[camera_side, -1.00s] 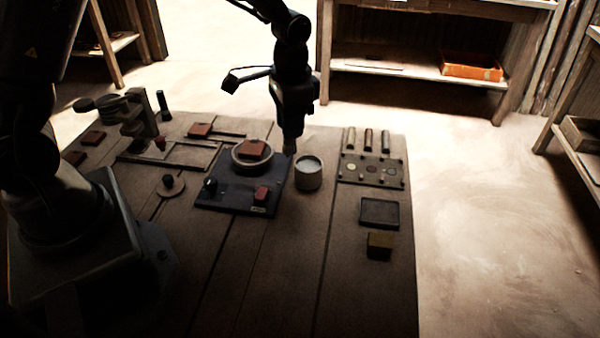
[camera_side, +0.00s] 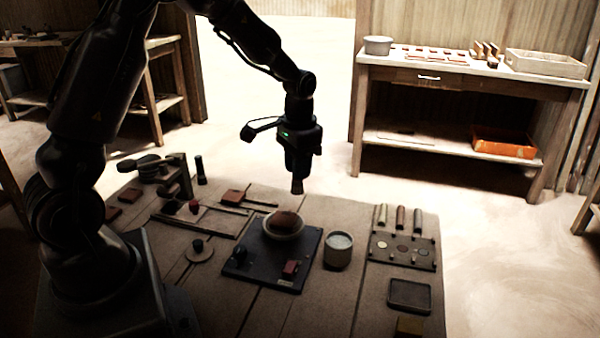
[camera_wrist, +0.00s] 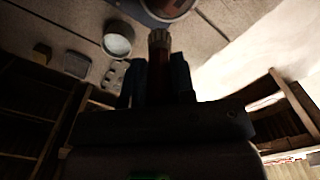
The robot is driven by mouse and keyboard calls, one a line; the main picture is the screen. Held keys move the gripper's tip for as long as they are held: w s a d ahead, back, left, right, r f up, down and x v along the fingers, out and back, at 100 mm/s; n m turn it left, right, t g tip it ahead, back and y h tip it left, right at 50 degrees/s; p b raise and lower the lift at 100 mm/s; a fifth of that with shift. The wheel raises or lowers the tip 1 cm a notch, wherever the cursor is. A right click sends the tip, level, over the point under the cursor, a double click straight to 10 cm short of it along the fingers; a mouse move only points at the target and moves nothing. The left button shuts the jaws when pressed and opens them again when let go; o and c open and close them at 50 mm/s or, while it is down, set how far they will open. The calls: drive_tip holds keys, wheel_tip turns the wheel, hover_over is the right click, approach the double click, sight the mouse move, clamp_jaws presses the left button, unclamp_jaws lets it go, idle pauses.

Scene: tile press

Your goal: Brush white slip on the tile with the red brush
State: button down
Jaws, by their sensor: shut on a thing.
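My gripper (camera_side: 297,172) is shut on the brush. In the wrist view the brush (camera_wrist: 158,62) has a dark reddish handle between the fingers and pale bristles at its tip. In the side view the bristles (camera_side: 297,187) point down, in the air above the board. The reddish-brown tile (camera_side: 284,220) lies in a round pale holder (camera_side: 284,234) on a dark board. No white shows clearly on the tile. A pale cup with whitish slip (camera_side: 338,251) stands right of the board; it also shows in the wrist view (camera_wrist: 117,43).
A dark plate with round spots (camera_side: 403,252) lies right of the cup, with three short bars behind it. A dark tray (camera_side: 409,295) and a yellowish block (camera_side: 409,326) are nearer the front.

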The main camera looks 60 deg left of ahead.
sight(297, 185)
drive_tip(key=shift+f, duration=3.85)
drive_tip(key=shift+s+a, duration=2.2)
drive_tip(key=shift+s, duration=0.05)
drive_tip(key=shift+w+d, duration=2)
drive_tip(key=shift+w, duration=0.05)
drive_tip(key=shift+s+d, duration=0.1)
drive_tip(key=shift+d, duration=0.45)
drive_tip(key=shift+s+a, duration=0.55)
drive_tip(key=shift+a, duration=0.15)
drive_tip(key=shift+s+a, duration=1.6)
drive_tip(key=shift+s, duration=0.05)
drive_tip(key=shift+w+d, duration=2)
drive_tip(key=shift+d, duration=0.05)
drive_tip(key=shift+w+d+r, duration=0.1)
drive_tip(key=shift+w+r, duration=0.05)
drive_tip(key=shift+r, duration=0.45)
drive_tip(key=shift+w+d+r, duration=0.1)
drive_tip(key=shift+r, duration=3.35)
